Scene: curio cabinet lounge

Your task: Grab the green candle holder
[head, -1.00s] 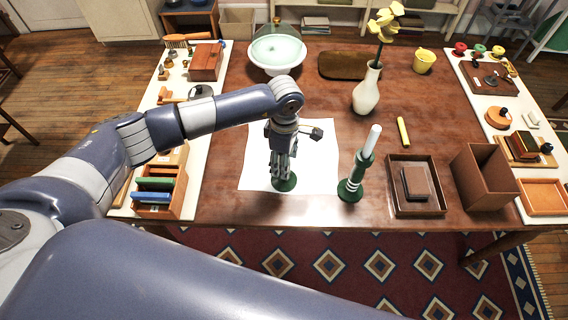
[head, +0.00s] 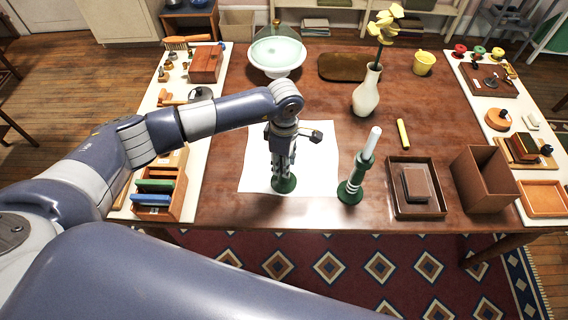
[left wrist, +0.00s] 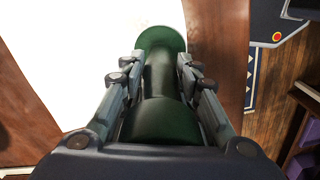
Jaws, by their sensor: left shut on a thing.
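A green candle holder (head: 285,185) stands on a white sheet of paper on the table, its round base showing below my left gripper. My left gripper (head: 283,160) comes down over it from above and is shut on its stem. In the left wrist view the dark green holder (left wrist: 163,85) lies between the two fingers of my left gripper (left wrist: 162,78), one on each side. The upper part of the holder is mostly hidden by the gripper in the head view. A second green candle holder (head: 350,190) with a white candle (head: 372,142) stands to the right, apart from my gripper. My right gripper is not in view.
The white paper (head: 258,180) lies on the wooden table (head: 235,207). A cream vase (head: 366,95) with yellow flowers stands behind. A brown tray (head: 402,212) and an open box (head: 484,185) are at right. A crate of colored items (head: 175,205) is at left.

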